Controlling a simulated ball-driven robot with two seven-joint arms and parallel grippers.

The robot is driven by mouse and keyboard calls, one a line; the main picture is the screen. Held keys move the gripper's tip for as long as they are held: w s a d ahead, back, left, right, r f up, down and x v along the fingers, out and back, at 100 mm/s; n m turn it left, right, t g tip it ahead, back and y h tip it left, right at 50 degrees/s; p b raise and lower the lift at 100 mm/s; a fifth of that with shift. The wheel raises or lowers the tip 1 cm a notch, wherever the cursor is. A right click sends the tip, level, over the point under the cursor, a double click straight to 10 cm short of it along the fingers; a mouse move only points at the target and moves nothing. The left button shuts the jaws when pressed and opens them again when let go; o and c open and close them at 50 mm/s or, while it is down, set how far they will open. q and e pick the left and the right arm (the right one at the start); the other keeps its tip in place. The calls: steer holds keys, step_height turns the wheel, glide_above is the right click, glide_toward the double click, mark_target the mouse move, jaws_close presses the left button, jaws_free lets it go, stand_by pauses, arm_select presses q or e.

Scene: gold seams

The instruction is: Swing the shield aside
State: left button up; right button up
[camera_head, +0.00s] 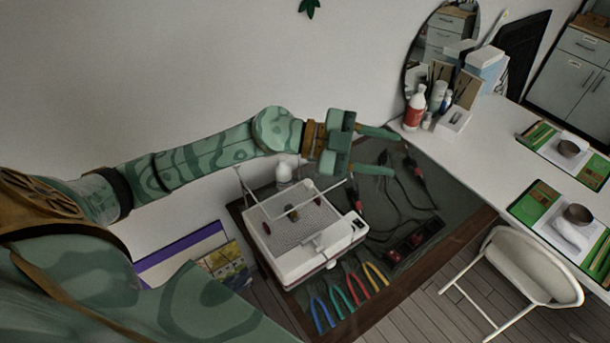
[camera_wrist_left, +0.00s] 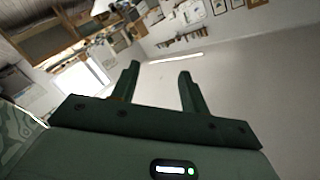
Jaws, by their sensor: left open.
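A white box-shaped machine (camera_head: 304,262) with a mesh top stands on the dark table. A thin pale bar (camera_head: 325,191) and slim upright rods rise above its top. They may belong to the shield, but I cannot make out a clear pane. Small brown and red pieces (camera_head: 292,213) sit on or above the mesh. My left gripper (camera_head: 396,153) is open and empty, above and to the right of the machine, apart from it, fingers pointing right. In the left wrist view its two fingers (camera_wrist_left: 160,72) stand apart with only room background between them. My right gripper is out of view.
Several coloured pliers (camera_head: 348,292) lie in front of the machine. Black cables and red-tipped leads (camera_head: 412,170) lie to its right. A white counter (camera_head: 483,145) with bottles and green mats runs along the right. A white chair (camera_head: 525,265) stands at lower right.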

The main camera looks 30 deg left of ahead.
arm_select(q)
steer(key=w+a+f+n+g+y, duration=0.15)
steer(key=a+f+g+y, duration=0.35)
steer(key=a, duration=0.6)
steer(key=n+y, duration=0.6)
glide_toward(308, 182)
steer(key=p+x, duration=0.3)
steer(key=x, duration=0.5)
jaws_close()
